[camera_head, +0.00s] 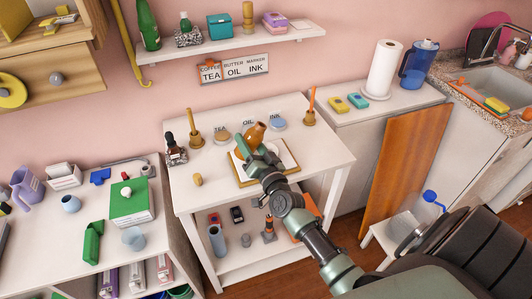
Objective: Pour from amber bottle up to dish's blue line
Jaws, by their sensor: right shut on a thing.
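An orange-brown object, which looks like the amber bottle (256,131), is tilted above the white table, over a wood-edged board with a white sheet (288,158). My right gripper (254,150) reaches in from the lower right and is shut on it. The gripper covers part of the bottle and of the board. The dish with a blue line cannot be made out; it may be hidden behind the gripper. No stream of liquid can be seen. My left gripper is not in view.
On the white table (325,152) stand a brown round piece (221,136), a blue round piece (279,124), two upright sticks in wooden holders, a small dark bottle (172,148) and a small wooden peg (197,180). The table's front left is mostly clear. A paper roll (383,70) stands right.

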